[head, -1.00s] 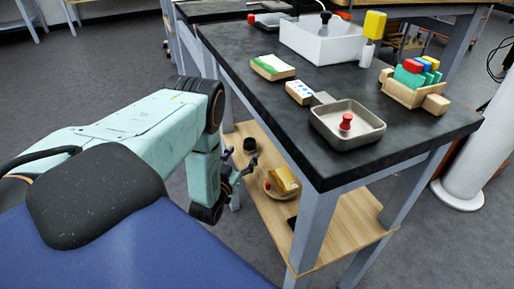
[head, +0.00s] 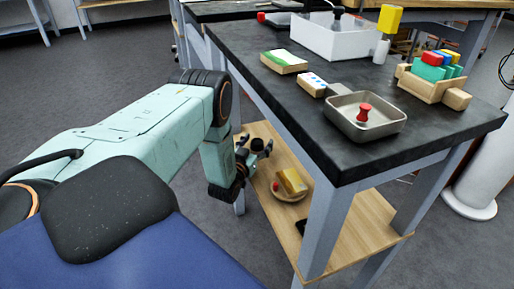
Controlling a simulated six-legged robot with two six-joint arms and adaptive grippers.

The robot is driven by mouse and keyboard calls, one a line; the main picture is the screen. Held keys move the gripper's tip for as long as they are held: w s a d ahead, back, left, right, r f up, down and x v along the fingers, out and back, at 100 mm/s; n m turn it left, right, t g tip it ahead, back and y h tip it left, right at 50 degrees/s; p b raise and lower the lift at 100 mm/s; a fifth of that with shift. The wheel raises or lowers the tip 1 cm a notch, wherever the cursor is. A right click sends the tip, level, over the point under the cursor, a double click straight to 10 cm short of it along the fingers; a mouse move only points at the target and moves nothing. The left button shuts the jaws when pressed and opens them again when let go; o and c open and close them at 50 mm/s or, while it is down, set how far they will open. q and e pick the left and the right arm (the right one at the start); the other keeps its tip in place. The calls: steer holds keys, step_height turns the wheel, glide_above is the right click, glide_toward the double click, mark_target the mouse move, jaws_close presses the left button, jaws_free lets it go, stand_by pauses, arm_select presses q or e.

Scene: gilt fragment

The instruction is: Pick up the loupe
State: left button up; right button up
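A small dark cylinder (head: 257,144), which may be the loupe, is at the back end of the wooden lower shelf. It is small and partly covered by my gripper, so I cannot be sure what it is. My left gripper (head: 254,148) is at the shelf's left edge, below the black tabletop, right at the dark cylinder. Its fingers look spread, with the cylinder between or just behind them. I cannot tell whether they touch it. My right gripper is not in view.
On the lower shelf (head: 270,212) stands a round plate (head: 291,198) with a yellow block (head: 292,181). The black tabletop (head: 305,112) overhangs the shelf; a table leg (head: 326,232) stands in front. A metal tray (head: 390,128) holds a red knobbed piece (head: 363,112).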

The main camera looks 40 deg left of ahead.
arm_select(q)
steer(key=c, duration=1.1)
steer(key=shift+r, duration=0.1)
steer(key=shift+r+p, duration=0.75)
steer(key=shift+r, duration=0.1)
steer(key=p+v, duration=0.5)
steer(key=v, duration=1.3)
steer(key=shift+p, duration=0.3)
